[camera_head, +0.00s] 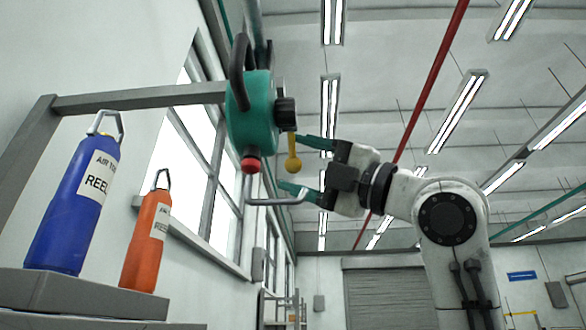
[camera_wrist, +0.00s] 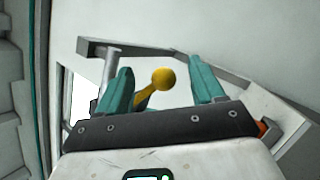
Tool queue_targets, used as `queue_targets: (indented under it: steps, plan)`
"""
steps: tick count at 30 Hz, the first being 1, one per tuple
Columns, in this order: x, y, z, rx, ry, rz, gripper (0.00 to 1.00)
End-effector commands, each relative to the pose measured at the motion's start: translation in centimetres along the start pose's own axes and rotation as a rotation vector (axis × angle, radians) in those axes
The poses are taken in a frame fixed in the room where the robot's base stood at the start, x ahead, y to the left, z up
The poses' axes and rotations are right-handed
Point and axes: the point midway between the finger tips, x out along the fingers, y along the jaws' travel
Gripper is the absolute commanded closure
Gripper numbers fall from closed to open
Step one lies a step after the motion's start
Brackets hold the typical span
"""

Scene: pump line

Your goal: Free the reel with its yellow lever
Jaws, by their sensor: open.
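The teal reel (camera_head: 248,112) hangs from a grey horizontal bar in the head view, with a black knob on its right and a red-tipped part below. Its yellow lever (camera_head: 293,160) hangs down under the black knob and ends in a round ball. My gripper (camera_head: 292,163) is open, one teal finger above and one below, with the ball at the mouth of the fingers. In the wrist view the yellow lever (camera_wrist: 160,82) shows between the two spread fingers, nearer the left one. I cannot tell whether either finger touches it.
A blue bottle (camera_head: 75,205) and an orange bottle (camera_head: 147,240) stand on a grey ledge (camera_head: 85,297) at the left. A window wall lies behind the reel.

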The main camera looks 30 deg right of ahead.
Motion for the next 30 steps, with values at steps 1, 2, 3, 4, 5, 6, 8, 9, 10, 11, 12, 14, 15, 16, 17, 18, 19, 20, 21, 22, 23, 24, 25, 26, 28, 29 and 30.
queue_targets:
  steps: [1,2,3,4,5,6,8,9,10,11,12,14,15,16,17,18,19,20,21,22,23,24,25,26,28,29,30]
  plan:
    - [-1.2,-0.3,0.0,-0.003,-0.004,0.000,0.32]
    - [-1.8,-0.4,0.0,-0.001,-0.003,0.000,0.32]
    - [-2.6,-0.4,0.0,-0.002,-0.003,0.000,0.32]
    - [-3.3,-0.4,0.0,-0.002,-0.004,-0.001,0.32]
    - [-3.8,-0.5,-0.1,-0.002,-0.003,-0.001,0.32]
    - [-4.6,-0.4,-0.1,-0.002,-0.003,-0.001,0.32]
    - [-5.7,-0.4,-0.1,-0.001,-0.002,-0.001,0.32]
    - [-6.3,-0.4,-0.1,-0.001,-0.002,-0.002,0.32]
    - [-6.8,-0.4,-0.1,-0.002,-0.002,-0.002,0.32]
    - [-7.2,-0.4,-0.1,0.000,-0.001,-0.002,0.32]
    - [-7.6,-0.3,-0.1,0.000,-0.001,-0.002,0.32]
    - [-8.2,-0.3,-0.1,0.000,-0.001,-0.002,0.32]
    - [-8.5,-0.2,-0.1,-0.001,0.000,-0.002,0.32]
    - [-8.6,-0.2,-0.1,0.000,0.001,-0.002,0.32]
    - [-8.7,-0.2,-0.1,0.000,0.001,-0.002,0.32]
    - [-8.8,-0.2,-0.1,0.000,0.002,-0.002,0.32]
    - [-8.9,-0.2,-0.1,0.000,0.002,-0.002,0.32]
    - [-8.9,-0.2,-0.1,0.001,0.002,-0.002,0.32]
    - [-8.9,-0.1,-0.1,0.001,0.002,-0.002,0.32]
    - [-8.9,-0.1,-0.1,0.001,0.002,-0.002,0.32]
    - [-8.9,-0.1,-0.1,0.001,0.002,-0.002,0.32]
    - [-8.9,-0.1,-0.1,0.001,0.002,-0.002,0.32]
    - [-8.9,-0.1,-0.1,0.001,0.002,-0.002,0.32]
    - [-8.9,-0.1,-0.1,0.001,0.001,-0.002,0.32]
    - [-8.9,-0.1,-0.1,0.001,0.001,-0.002,0.32]
    - [-8.9,-0.1,-0.1,0.001,0.001,-0.002,0.32]
    - [-8.9,-0.1,-0.1,0.001,0.001,-0.002,0.32]
